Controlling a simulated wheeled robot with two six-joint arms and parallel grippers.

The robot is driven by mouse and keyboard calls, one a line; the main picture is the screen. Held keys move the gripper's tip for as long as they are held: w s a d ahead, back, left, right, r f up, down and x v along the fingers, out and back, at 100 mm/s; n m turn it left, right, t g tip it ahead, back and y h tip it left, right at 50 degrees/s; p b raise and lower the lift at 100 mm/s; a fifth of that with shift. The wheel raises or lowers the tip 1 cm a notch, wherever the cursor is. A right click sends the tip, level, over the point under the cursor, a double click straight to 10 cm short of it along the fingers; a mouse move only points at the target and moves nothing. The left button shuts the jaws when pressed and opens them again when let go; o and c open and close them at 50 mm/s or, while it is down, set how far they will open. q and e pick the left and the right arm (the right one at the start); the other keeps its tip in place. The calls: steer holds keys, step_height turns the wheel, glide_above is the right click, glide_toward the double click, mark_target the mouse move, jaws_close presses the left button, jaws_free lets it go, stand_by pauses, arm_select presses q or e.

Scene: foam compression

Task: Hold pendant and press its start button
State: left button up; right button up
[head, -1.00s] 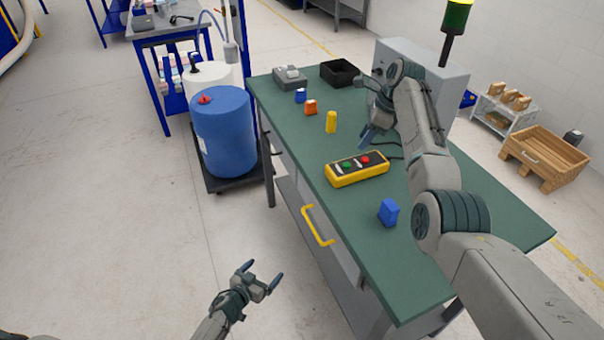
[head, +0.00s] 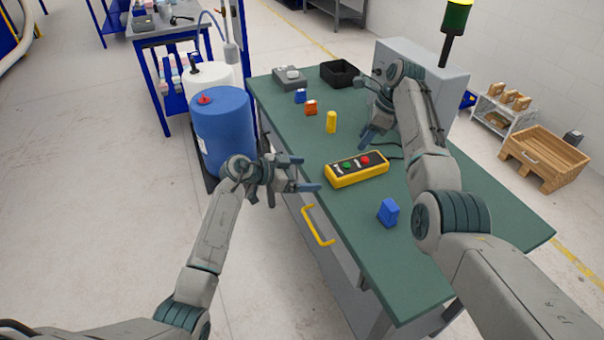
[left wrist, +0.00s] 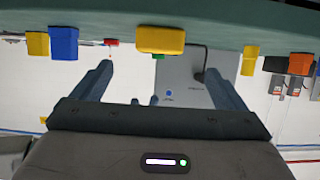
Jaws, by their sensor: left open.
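A blue block (head: 388,212) stands on the near table (head: 430,270). A black bin (head: 340,73) and grey box (head: 420,65) are at the back. A blue drum (head: 222,125) stands left.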

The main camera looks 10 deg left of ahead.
mark_target(330, 174)
arm_select(q)
steer(key=x, duration=1)
steer(key=shift+w+d+f, duration=0.1)
steer(key=shift+d+f, duration=0.1)
steer(key=c, duration=1.5)
arm_select(e)
steer(key=shift+c, duration=0.3)
jaws_close()
steer(key=shift+f, duration=0.1)
